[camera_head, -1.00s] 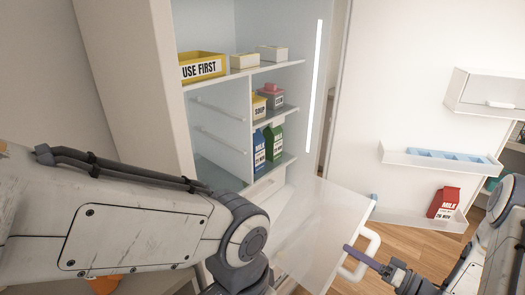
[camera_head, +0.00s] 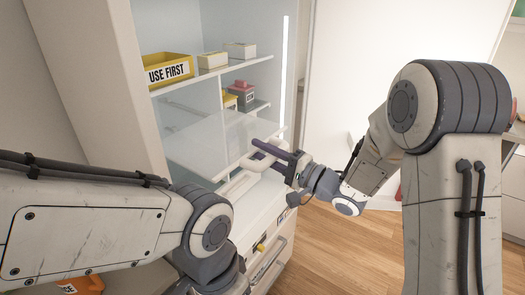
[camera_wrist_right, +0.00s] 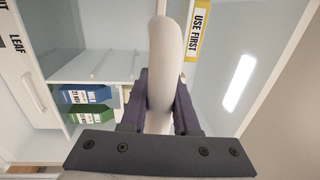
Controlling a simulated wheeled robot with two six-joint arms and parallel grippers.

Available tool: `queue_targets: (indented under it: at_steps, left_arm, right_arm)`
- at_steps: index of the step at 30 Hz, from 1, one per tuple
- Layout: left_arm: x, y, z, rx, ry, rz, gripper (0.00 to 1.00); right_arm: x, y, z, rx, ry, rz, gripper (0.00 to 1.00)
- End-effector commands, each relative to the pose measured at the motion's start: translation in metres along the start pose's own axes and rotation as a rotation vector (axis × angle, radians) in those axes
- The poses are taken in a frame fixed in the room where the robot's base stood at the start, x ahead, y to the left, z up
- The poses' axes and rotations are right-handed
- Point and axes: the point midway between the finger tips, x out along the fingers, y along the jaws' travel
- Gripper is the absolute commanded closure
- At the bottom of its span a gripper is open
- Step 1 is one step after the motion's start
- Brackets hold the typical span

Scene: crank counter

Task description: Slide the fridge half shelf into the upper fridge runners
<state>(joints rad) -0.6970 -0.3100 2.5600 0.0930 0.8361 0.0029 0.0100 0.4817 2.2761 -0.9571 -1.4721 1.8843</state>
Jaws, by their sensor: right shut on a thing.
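The fridge half shelf is a clear, nearly level panel (camera_head: 205,142) with a white loop handle (camera_head: 238,178). It is at the front of the left compartment, below the fixed upper shelf. My right gripper (camera_head: 272,152) is shut on the handle, whose white bar (camera_wrist_right: 165,65) stands between its fingers (camera_wrist_right: 160,108) in the right wrist view. An upper runner (camera_head: 186,106) shows faintly behind the panel; in the wrist view, rails (camera_wrist_right: 103,63) line the compartment. I cannot tell whether the panel touches the runners. My left arm crosses the lower left; its gripper is out of view.
A yellow USE FIRST bin (camera_head: 168,72) and two small boxes stand on the fixed shelf above. A divider (camera_head: 222,92) separates the right compartment, which holds a red-topped carton (camera_head: 242,94). The fridge door (camera_head: 345,70) stands open at right. A drawer (camera_head: 268,262) is below.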

Motion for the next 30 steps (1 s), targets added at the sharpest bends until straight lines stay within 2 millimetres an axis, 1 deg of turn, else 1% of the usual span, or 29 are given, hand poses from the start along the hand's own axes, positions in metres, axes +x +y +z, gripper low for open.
queue_targets:
  at_steps: [5,9,21,30]
  left_arm:
    - [-0.001,0.000,0.000,0.000,0.000,0.000,0.50]
    - [-0.006,0.000,0.000,0.000,0.000,0.000,0.50]
    - [-0.010,0.001,-0.001,0.001,0.000,0.000,0.50]
    - [-0.003,0.000,0.000,0.000,0.000,0.000,0.50]
  right_arm:
    - [0.000,-0.001,0.000,-0.002,0.000,-0.003,1.00]
    - [0.000,-0.002,0.001,0.001,0.006,-0.004,1.00]
    - [0.028,0.005,0.001,-0.001,0.004,-0.004,1.00]
    - [0.035,0.017,0.000,-0.001,0.006,-0.004,1.00]
